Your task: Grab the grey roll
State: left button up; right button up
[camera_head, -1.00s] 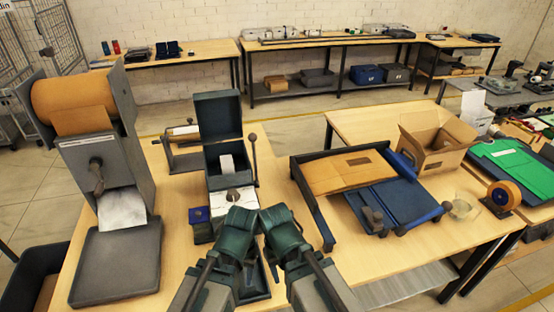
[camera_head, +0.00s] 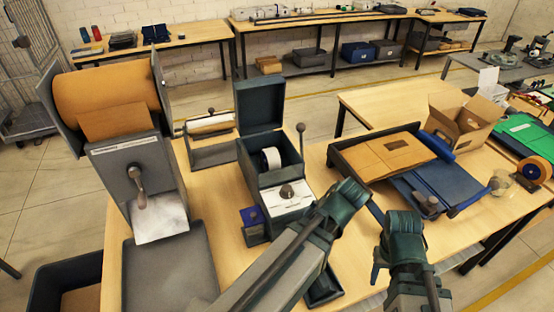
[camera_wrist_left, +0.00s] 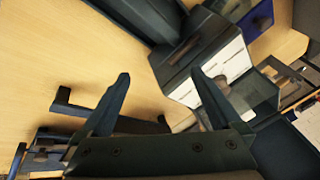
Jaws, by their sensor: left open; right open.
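A pale grey-white roll (camera_head: 270,161) sits inside a dark green-grey box machine (camera_head: 262,115) with its lid up, left of my arms. Another pale roll (camera_head: 208,124) lies across a dark stand (camera_head: 212,152) behind it; I cannot tell which is the grey roll. My left gripper (camera_head: 350,205), open, is to the right of the machine, apart from both rolls. In the left wrist view its two fingers (camera_wrist_left: 158,78) are spread with nothing between them; the machine's white panel (camera_wrist_left: 216,70) shows beyond. My right gripper (camera_head: 400,235) is open by the blue board.
A large orange-brown paper roll (camera_head: 105,100) is in a dispenser at the left, with a dark tray (camera_head: 170,270) below. A dark tray with a flat brown box (camera_head: 393,154), a blue board (camera_head: 445,185) and an open carton (camera_head: 463,125) are at the right.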

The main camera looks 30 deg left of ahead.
aim_at(271, 151)
pick_arm(q)
jog(key=w+a+r+n+t+y, duration=0.1)
jog(key=w+a, duration=0.1)
jog(key=a, duration=0.1)
jog(key=w+a+r+n+y, duration=0.1)
jog(key=w+a+n, duration=0.1)
jog(key=a, duration=0.2)
jog(key=w+a+r+n+t+y, duration=0.1)
jog(key=w+a, duration=0.1)
jog(key=a, duration=0.1)
jog(key=shift+w+a+n+t+b, duration=0.3)
jog(key=shift+w+n+b, duration=0.1)
jog(key=w+a+r+n+t+y, duration=0.25)
jog(key=w+a+r+n, duration=0.2)
jog(key=a, duration=0.45)
jog(key=shift+m, duration=0.45)
jog(key=b+x, duration=0.4)
jog(key=x, duration=0.2)
jog(key=shift+w+a+f, duration=0.1)
jog(key=shift+a+f, duration=0.15)
jog(key=shift+f, duration=0.15)
jog(key=shift+w+a+f+b, duration=0.15)
jog(key=shift+w+a+b, duration=0.1)
jog(key=shift+a+b, duration=0.15)
